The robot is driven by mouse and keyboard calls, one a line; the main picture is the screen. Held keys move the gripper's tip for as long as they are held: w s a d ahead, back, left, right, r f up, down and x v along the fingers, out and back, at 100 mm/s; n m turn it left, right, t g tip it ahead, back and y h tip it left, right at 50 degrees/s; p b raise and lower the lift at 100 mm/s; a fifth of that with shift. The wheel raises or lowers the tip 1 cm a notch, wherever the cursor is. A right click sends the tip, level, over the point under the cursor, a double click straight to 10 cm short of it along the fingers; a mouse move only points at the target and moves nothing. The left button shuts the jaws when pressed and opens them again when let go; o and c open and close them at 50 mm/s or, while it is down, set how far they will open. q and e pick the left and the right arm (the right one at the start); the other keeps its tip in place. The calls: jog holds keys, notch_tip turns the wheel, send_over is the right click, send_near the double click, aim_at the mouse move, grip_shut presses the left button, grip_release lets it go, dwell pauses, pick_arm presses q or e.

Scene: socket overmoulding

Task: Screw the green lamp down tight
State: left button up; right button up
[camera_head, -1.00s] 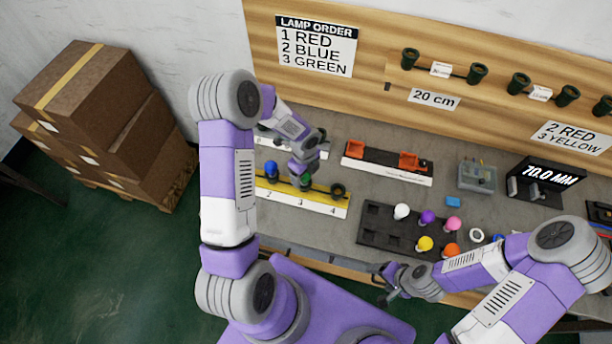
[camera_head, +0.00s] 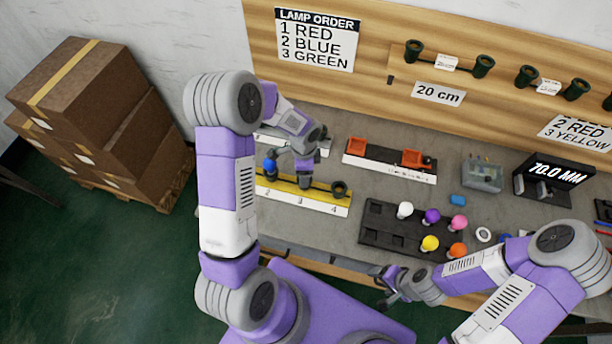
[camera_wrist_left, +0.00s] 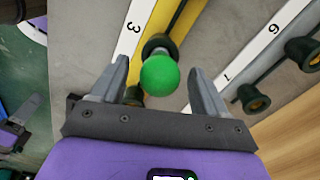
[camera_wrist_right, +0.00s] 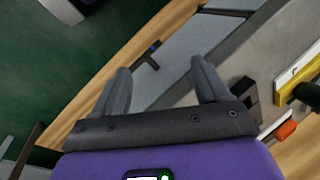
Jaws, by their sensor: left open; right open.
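The green lamp (camera_wrist_left: 160,75) stands in a dark socket at the number 3 on the yellow lamp strip (camera_head: 318,196). My left gripper (camera_head: 305,178) is over it in the head view and hides it there. In the left wrist view my left gripper (camera_wrist_left: 158,84) is open, with one finger on each side of the green bulb and gaps visible. How far the lamp is screwed in cannot be told. A blue lamp (camera_head: 270,166) stands at position 2. The socket (camera_head: 339,188) at position 4 is empty. My right gripper (camera_head: 384,286) is open and empty near the bench front edge.
A dark tray (camera_head: 375,228) with white, purple, pink, yellow and orange lamps is right of the strip. A black-and-white fixture with orange blocks (camera_head: 413,158) is behind. A lamp order sign (camera_head: 316,42) hangs on the wall. My left arm hides the strip's left end.

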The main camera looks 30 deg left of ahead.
pick_arm(q)
jog(key=n+b, duration=0.1)
jog(key=n, duration=0.2)
jog(key=shift+f+n, duration=0.1)
jog(key=shift+n, duration=0.3)
jog(key=n+b, duration=0.1)
jog(key=n, duration=0.3)
jog(key=shift+n, duration=0.3)
jog(key=n, duration=0.3)
jog(key=shift+b, duration=0.4)
jog(key=n, duration=0.3)
jog(key=shift+c, duration=0.4)
